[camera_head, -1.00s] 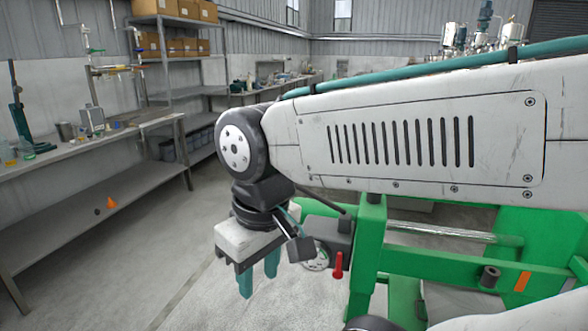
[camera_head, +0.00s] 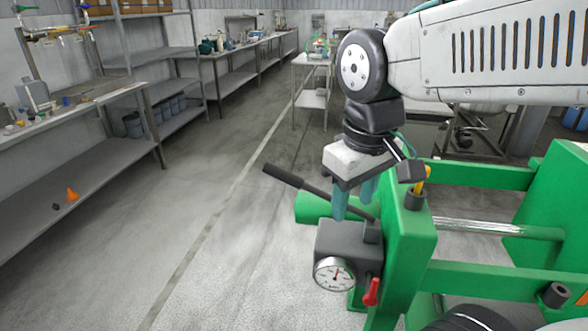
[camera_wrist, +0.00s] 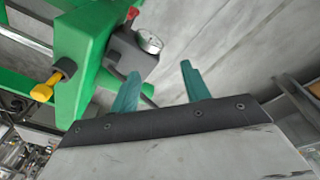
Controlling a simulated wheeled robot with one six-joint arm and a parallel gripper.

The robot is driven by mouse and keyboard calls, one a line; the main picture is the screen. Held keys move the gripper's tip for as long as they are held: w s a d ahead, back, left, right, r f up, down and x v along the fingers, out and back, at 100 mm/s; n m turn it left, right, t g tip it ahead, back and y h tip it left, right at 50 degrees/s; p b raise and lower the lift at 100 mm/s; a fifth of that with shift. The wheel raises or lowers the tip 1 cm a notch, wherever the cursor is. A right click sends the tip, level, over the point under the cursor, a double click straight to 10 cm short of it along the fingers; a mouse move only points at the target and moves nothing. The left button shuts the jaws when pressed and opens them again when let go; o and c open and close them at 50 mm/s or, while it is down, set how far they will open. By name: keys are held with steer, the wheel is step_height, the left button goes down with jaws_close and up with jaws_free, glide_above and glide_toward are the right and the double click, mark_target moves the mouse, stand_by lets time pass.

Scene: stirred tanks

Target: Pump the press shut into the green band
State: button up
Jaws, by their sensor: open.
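The green press frame (camera_head: 405,245) stands at right, with a grey pump box (camera_head: 345,243) on its near end. A black pump lever (camera_head: 300,184) slopes up to the left from the box. A round white gauge (camera_head: 334,274) is on the box's front; its reading and any green band are too small to tell. A red valve handle (camera_head: 371,292) hangs beside it. My gripper (camera_head: 354,205) is open and empty, fingers pointing down over the pump, close to the lever. In the wrist view, the pump box (camera_wrist: 130,60) and gauge (camera_wrist: 149,41) lie beyond my left-hand finger, which partly hides the lever.
A yellow-handled part (camera_head: 420,184) stands up from the press frame near my wrist. Green press beams and a steel rod (camera_head: 490,229) run to the right. A steel bench (camera_head: 80,160) lines the left. The floor between bench and press is clear.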

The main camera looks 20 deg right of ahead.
steer(key=w+a+n, duration=0.1)
steer(key=w+n, duration=0.3)
steer(key=w, duration=0.9)
steer(key=n+h, duration=0.1)
steer(key=n, duration=0.3)
glide_above(281, 170)
steer(key=shift+s+a+f, duration=0.15)
steer(key=shift+s+f, duration=0.05)
steer(key=shift+f, duration=0.25)
steer(key=shift+s+a+f, duration=0.15)
steer(key=shift+s+f, duration=0.05)
steer(key=shift+f, duration=0.2)
steer(key=f, duration=0.5)
steer(key=w+f, duration=0.1)
steer(key=f, duration=0.1)
steer(key=shift+d+f, duration=0.25)
steer(key=shift+d, duration=0.15)
